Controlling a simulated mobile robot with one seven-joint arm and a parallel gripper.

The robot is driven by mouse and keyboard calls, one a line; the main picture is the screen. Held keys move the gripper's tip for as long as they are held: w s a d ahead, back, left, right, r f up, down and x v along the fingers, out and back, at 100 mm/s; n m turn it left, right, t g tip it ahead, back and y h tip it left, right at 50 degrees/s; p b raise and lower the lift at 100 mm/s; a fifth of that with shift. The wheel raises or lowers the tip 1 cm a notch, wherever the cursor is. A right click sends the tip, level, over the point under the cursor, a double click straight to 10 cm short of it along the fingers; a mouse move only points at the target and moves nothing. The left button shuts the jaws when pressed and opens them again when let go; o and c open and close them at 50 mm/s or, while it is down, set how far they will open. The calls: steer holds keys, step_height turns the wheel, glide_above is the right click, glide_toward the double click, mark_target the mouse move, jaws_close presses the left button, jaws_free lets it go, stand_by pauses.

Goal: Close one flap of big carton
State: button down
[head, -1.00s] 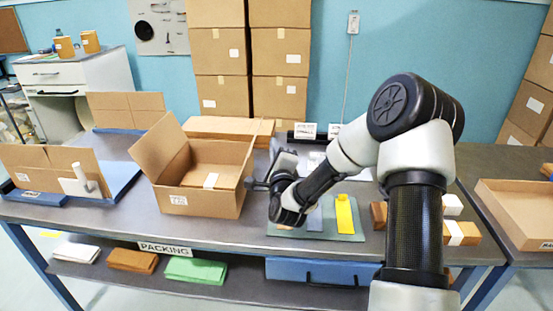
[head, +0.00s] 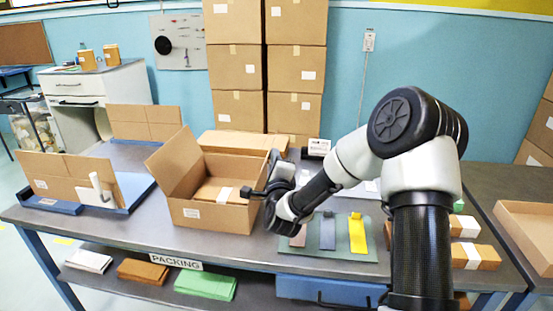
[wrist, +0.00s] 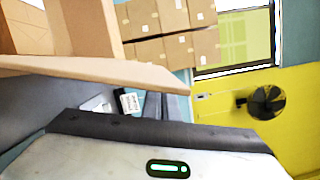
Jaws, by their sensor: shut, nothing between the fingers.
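The big carton (head: 210,216) stands open-topped on the packing table, left of my gripper. Its left flap (head: 168,163) stands up and leans outward. A smaller brown box with a white label (head: 218,189) shows inside it. My gripper (head: 268,183) is at the carton's right side, near the rim, shut and empty. It covers part of that side, so I cannot tell how the right flap lies or whether I touch it. In the wrist view, a cardboard edge of the carton (wrist: 110,70) crosses the upper left; the fingertips are not clear there.
A mat with coloured strips (head: 345,243) lies right of the carton, under my arm. Wrapped brown boxes (head: 470,256) sit farther right. A flat carton (head: 240,143) lies behind, and a blue tray with cardboard (head: 75,180) is to the left. Stacked cartons (head: 235,67) stand at the wall.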

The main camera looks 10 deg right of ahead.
steer(key=w+a+r+n+g, duration=0.1)
steer(key=w+a+n+g, duration=0.15)
steer(key=a+n, duration=0.75)
steer(key=shift+w+a+f+n+g+h+p, duration=0.3)
steer(key=shift+w+a+f+n+h+p, duration=0.2)
steer(key=shift+a+f+n+p, duration=0.75)
steer(key=shift+w+a+f+n+g+h+p, duration=0.25)
steer(key=shift+w+a+f+n+h+p, duration=0.25)
steer(key=shift+a+f+n, duration=0.85)
steer(key=shift+w+a+f+n+g+h+p, duration=0.4)
steer(key=shift+a+f+n+p, duration=0.45)
steer(key=shift+f+n, duration=0.85)
steer(key=shift+d+f+m, duration=0.1)
steer(key=shift+f+m, duration=0.2)
steer(key=shift+r, duration=0.1)
